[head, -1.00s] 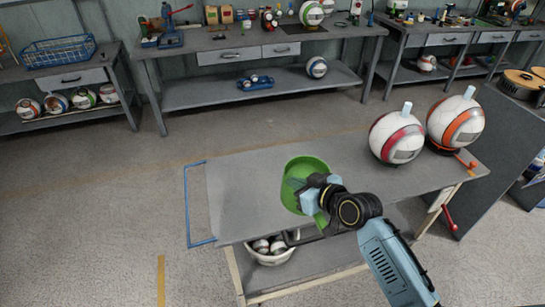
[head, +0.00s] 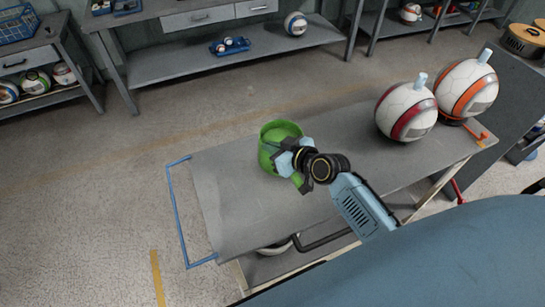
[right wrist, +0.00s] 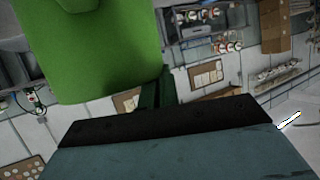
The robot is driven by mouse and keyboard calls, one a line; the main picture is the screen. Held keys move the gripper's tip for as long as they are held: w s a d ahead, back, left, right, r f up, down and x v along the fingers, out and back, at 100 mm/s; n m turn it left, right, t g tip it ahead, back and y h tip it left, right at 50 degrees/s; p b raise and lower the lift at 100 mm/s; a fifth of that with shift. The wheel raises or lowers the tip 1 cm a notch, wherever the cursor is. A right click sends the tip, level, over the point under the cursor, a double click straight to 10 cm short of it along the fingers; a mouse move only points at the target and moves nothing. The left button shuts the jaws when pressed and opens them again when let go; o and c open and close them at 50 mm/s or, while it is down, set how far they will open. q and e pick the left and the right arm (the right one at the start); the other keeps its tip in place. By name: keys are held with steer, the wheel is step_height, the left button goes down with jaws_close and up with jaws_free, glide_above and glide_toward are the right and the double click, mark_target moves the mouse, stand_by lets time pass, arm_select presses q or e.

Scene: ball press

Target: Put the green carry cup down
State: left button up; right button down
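The green carry cup (head: 270,160) is upright, open top up, over the middle of the grey cart top (head: 235,215). Its wall also fills the upper left of the right wrist view (right wrist: 100,55). My right gripper (head: 285,158) is at the cup's near right side and appears shut on it; the fingertips are partly hidden. A green piece shows below the gripper. I cannot tell whether the cup's base touches the cart top. My left gripper is out of view.
Two large striped balls, one red-banded (head: 406,112) and one orange-banded (head: 466,88), stand at the cart's right end. A blue handle (head: 178,213) edges its left end. The cart top left of the cup is clear. A workbench (head: 200,60) stands behind.

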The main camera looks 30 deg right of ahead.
steer(key=shift+w+f+b, duration=0.1)
steer(key=shift+f+b, duration=0.35)
steer(key=shift+f, duration=1.45)
steer(key=c, duration=1.6)
jaws_free()
steer(key=shift+c, duration=0.2)
steer(key=v, duration=1.2)
steer(key=shift+p, duration=0.35)
